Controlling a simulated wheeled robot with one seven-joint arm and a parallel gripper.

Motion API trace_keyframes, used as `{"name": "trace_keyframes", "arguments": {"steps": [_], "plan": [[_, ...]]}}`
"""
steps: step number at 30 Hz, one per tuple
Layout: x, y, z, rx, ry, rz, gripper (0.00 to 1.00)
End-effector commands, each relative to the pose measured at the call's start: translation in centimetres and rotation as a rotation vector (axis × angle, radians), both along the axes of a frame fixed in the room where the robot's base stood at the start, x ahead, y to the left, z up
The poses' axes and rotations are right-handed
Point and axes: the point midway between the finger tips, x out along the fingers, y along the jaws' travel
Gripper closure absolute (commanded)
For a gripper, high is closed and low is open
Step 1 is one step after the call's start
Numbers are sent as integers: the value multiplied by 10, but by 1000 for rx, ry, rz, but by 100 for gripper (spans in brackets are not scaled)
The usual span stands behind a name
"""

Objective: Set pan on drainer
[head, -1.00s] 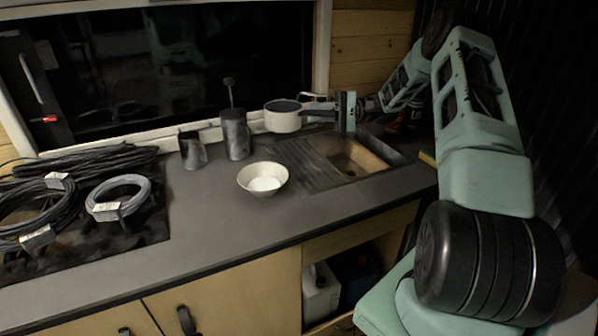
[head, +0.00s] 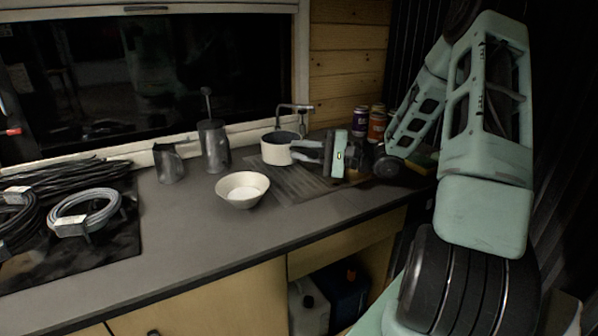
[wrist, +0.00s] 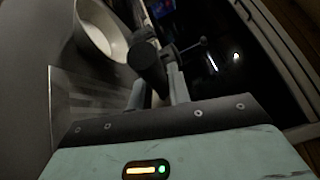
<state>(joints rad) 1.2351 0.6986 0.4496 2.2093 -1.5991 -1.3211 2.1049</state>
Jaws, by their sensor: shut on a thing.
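The pan (head: 277,149) is a small white saucepan with a grey inside, upright at the back left part of the ribbed drainer (head: 296,183). In the head view I cannot tell whether its base touches the drainer. My gripper (head: 318,150) is to the right of the pan and shut on its handle.
A white bowl (head: 242,188) stands on the counter left of the drainer. A grey canister (head: 213,147) and a metal jug (head: 168,163) stand by the window. The tap (head: 303,115) is behind the pan. Cables lie at left.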

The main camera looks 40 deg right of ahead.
Motion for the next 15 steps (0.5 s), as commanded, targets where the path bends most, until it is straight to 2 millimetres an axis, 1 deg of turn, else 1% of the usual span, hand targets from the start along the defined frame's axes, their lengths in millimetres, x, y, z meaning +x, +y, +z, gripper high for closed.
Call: {"name": "trace_keyframes", "arguments": {"steps": [5,10,12,15], "plan": [[0,0,-18,2,0,1,100],[0,0,-42,3,-2,0,100],[0,0,-47,1,-2,1,100],[0,0,-49,-2,-3,2,100]]}}
